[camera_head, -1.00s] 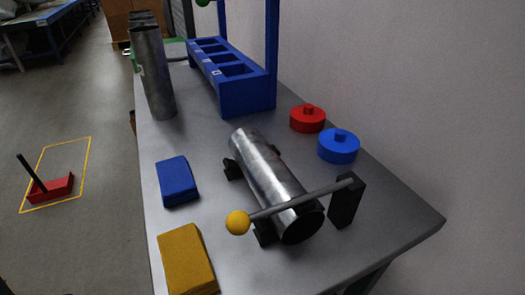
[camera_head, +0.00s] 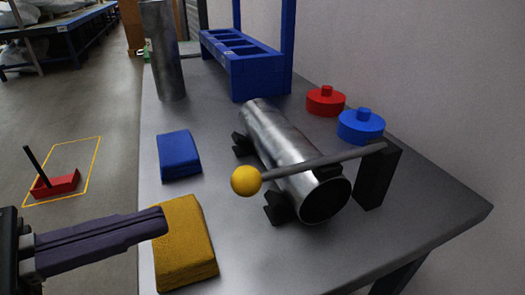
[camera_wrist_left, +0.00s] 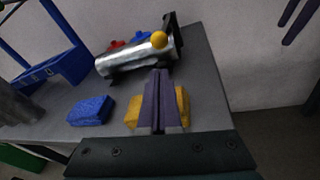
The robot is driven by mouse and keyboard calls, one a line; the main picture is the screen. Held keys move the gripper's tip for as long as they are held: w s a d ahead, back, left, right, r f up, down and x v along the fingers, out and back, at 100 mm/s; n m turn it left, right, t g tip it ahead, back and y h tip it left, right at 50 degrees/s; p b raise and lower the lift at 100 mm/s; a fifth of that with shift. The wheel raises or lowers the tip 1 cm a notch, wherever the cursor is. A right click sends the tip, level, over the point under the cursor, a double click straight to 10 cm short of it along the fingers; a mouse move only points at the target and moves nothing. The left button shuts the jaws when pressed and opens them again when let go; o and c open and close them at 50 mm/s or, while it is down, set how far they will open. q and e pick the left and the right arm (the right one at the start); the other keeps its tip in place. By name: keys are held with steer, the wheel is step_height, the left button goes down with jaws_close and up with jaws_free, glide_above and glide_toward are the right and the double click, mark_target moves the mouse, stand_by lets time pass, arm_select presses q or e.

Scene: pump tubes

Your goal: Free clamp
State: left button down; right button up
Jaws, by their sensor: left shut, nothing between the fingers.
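The clamp is a grey bar (camera_head: 318,161) with a yellow ball (camera_head: 246,181) on its free end, hinged at a black post (camera_head: 377,176). The bar lies across the top of a metal tube (camera_head: 280,138), which rests in black cradles (camera_head: 278,207). My left gripper (camera_head: 163,222) is shut and empty, over the yellow block and left of the ball, not touching it. In the left wrist view its fingers (camera_wrist_left: 160,76) point toward the ball (camera_wrist_left: 159,40). Two purple fingers of my right gripper (camera_wrist_left: 296,21) show apart at that view's upper right, away from the clamp.
A yellow block (camera_head: 184,245) and a blue block (camera_head: 179,155) lie along the table's left side. Red (camera_head: 326,101) and blue (camera_head: 361,126) knobbed discs sit near the wall. A blue rack (camera_head: 255,76) and an upright metal tube (camera_head: 163,55) stand behind.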

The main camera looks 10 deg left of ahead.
mark_target(247, 181)
stand_by(0.3)
arm_select(q)
steer(key=x, duration=1)
steer(key=shift+d, duration=0.1)
steer(key=shift+r, duration=0.1)
